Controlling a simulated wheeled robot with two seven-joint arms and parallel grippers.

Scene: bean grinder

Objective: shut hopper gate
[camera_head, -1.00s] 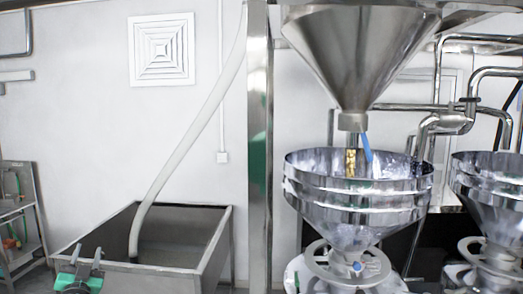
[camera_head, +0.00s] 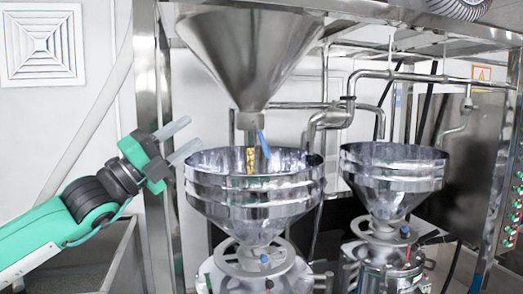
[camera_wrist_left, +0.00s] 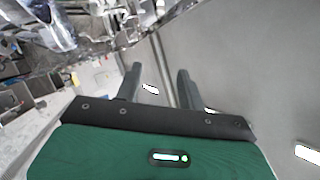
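A large steel cone hopper (camera_head: 240,50) hangs at the upper middle of the head view. A blue lever (camera_head: 263,143) slants down from its narrow outlet (camera_head: 248,120). A golden-brown stream, which looks like beans (camera_head: 251,160), shows under the outlet, inside the steel grinder bowl (camera_head: 252,195) below. My left gripper (camera_head: 186,141) is open and empty, left of the bowl's rim and apart from the lever. Its two spread fingers also show in the left wrist view (camera_wrist_left: 158,84), with nothing between them. My right gripper is not in view.
A second, smaller steel bowl (camera_head: 392,180) stands to the right. A steel post (camera_head: 152,120) rises behind my left gripper. Pipes (camera_head: 330,118) run behind the bowls. A steel-walled bin (camera_head: 115,255) is at the lower left.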

